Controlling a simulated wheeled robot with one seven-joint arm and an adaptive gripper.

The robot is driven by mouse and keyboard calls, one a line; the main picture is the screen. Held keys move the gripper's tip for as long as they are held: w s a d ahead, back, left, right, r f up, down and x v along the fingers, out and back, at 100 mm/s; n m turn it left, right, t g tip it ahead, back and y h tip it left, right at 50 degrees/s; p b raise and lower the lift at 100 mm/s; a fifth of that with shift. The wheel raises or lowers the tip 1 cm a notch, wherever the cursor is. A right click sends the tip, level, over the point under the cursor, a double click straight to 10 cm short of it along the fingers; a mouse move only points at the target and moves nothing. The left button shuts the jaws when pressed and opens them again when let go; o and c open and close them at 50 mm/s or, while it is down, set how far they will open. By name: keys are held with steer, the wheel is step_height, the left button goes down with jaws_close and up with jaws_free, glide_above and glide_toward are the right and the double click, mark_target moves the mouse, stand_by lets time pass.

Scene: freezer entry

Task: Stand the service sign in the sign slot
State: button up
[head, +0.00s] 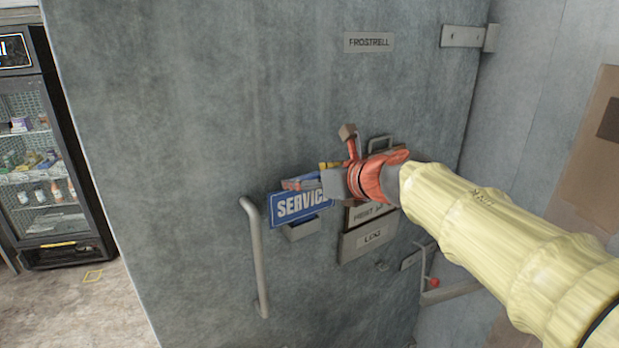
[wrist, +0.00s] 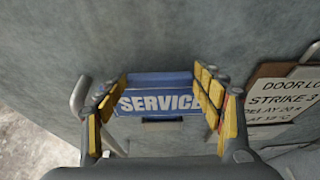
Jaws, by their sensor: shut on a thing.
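The service sign (head: 292,208) is a blue plate with white lettering, held upright near the grey door face. It also shows in the wrist view (wrist: 158,104), between the yellow-padded fingers. My gripper (head: 312,180) is shut on the sign, with one finger at each side of it in the wrist view (wrist: 158,85). The sign slot (head: 301,230) looks to be the small grey bracket on the door, directly below the sign. It is partly seen in the wrist view (wrist: 162,124). I cannot tell whether the sign's lower edge is inside it or just above.
A vertical door handle (head: 256,255) stands left of the slot. A grey holder marked LOG (head: 368,240) is close on the right, partly behind my arm. A lettered board (wrist: 284,105) shows at the right in the wrist view. A glass-fronted fridge (head: 45,160) stands far left.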

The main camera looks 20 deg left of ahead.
steer(key=shift+f, duration=0.3)
stand_by(0.4)
steer(key=o, duration=1.1)
